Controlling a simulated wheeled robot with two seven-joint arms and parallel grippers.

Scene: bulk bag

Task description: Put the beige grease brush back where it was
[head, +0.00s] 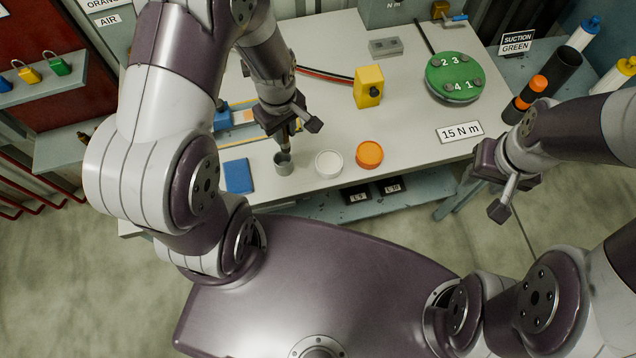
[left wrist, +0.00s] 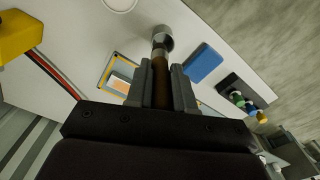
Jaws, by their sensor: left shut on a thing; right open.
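My left gripper (head: 296,128) is shut on the brush, whose brown handle (left wrist: 160,82) stands between the fingers in the left wrist view. In the head view the brush points down at a small grey cup (head: 284,167) near the table's front edge. The cup also shows in the left wrist view (left wrist: 166,39), at the far end of the brush. The brush's lower end is at the cup's mouth; I cannot tell how deep it sits. Its bristles are hidden. My right gripper (head: 499,190) is open and empty, off the table's right front side.
A blue pad (head: 238,176) lies left of the cup; a white round dish (head: 329,164) and an orange round lid (head: 369,154) lie right of it. A yellow block (head: 369,86) and a green numbered disc (head: 454,77) stand further back. The table's middle right is mostly clear.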

